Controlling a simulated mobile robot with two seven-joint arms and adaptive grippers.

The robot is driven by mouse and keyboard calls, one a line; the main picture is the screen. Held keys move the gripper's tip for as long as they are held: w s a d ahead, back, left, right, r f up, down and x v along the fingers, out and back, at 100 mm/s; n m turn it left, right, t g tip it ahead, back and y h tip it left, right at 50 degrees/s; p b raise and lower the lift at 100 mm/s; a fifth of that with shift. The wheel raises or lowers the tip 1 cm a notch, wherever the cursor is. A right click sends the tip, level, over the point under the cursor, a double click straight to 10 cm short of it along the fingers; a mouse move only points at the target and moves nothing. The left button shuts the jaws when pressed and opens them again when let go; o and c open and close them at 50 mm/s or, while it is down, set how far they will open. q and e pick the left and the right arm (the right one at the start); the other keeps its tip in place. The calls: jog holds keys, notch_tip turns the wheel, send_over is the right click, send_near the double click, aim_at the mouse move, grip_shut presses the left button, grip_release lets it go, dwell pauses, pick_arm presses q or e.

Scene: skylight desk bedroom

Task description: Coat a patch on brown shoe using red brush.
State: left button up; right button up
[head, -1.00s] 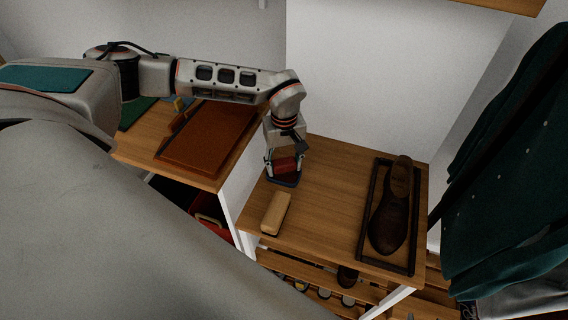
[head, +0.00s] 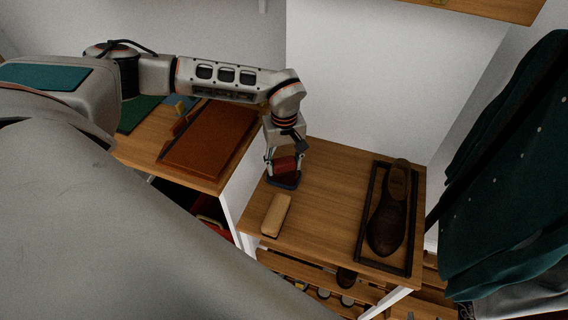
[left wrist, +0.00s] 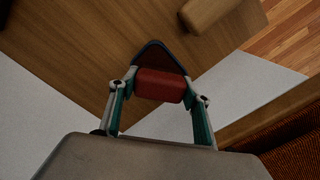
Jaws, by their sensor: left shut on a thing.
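The red brush (head: 285,165) is between the fingers of my left gripper (head: 284,170), which is shut on it. In the left wrist view the red brush (left wrist: 160,85) sits between the two fingers (left wrist: 160,100), with a dark edge showing beyond it. In the head view it is over the back left part of the wooden bench; I cannot tell whether it touches the top. The brown shoe (head: 387,225) lies in a dark tray (head: 360,232) on the bench's right side, well apart from the gripper. My right gripper is not in view.
A tan block or brush (head: 275,214) lies on the bench (head: 325,205) in front of my left gripper. The bench middle is bare. A desk with a brown board (head: 209,138) stands left. Dark green clothes (head: 510,170) hang at right. A shoe rack is below.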

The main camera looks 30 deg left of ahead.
aim_at(284, 160)
pick_arm(q)
jog(key=shift+r+p, duration=0.75)
jog(key=shift+r, duration=1.8)
